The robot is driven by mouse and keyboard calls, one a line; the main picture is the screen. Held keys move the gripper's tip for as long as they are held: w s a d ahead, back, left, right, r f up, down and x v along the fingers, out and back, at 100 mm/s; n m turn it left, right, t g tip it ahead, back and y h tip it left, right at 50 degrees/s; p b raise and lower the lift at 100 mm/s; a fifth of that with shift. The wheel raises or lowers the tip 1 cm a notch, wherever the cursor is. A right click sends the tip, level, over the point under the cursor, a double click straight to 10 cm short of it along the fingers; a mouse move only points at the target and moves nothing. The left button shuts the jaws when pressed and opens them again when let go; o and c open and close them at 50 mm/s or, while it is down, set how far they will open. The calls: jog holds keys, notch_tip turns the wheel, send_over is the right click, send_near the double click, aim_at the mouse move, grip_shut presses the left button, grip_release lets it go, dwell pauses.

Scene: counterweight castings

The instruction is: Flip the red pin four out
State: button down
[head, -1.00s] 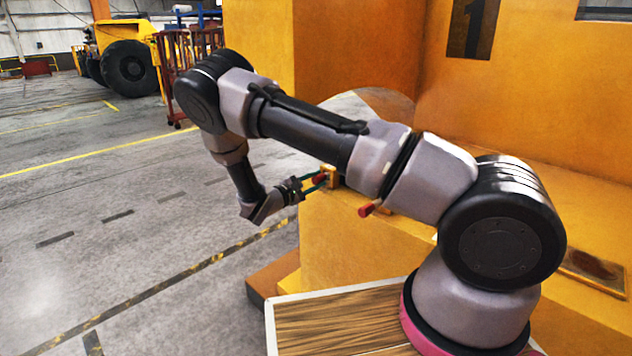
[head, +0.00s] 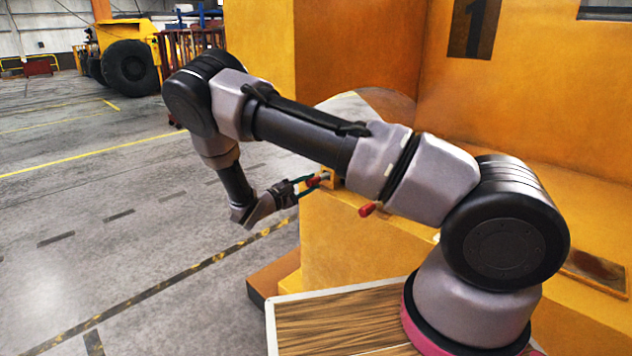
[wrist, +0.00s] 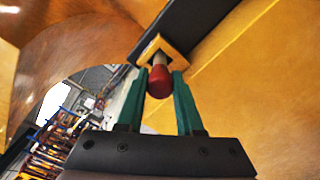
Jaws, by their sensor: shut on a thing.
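A red-headed pin (head: 314,182) sits in a small yellow bracket (head: 333,178) at the edge of the yellow casting. In the wrist view the red pin's head (wrist: 160,82) is between the green fingers, and a short pale shaft shows between it and the bracket (wrist: 157,50). My gripper (head: 310,184) is shut on this pin; its fingertips also show in the wrist view (wrist: 162,88). A second red pin (head: 367,210) sticks out of the casting to the right, partly behind my arm. I see no number four on either pin.
The large yellow casting (head: 335,245) fills the right side, with a dark plate marked 1 (head: 474,25) on its upper block. The open floor (head: 120,250) lies left. A red rack (head: 185,55) and a yellow wheeled vehicle (head: 125,45) stand far back.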

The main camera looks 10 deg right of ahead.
jog(key=shift+v, duration=0.9)
jog(key=c, duration=0.5)
grip_release()
jog(key=shift+c, duration=0.2)
jog(key=v, duration=1.1)
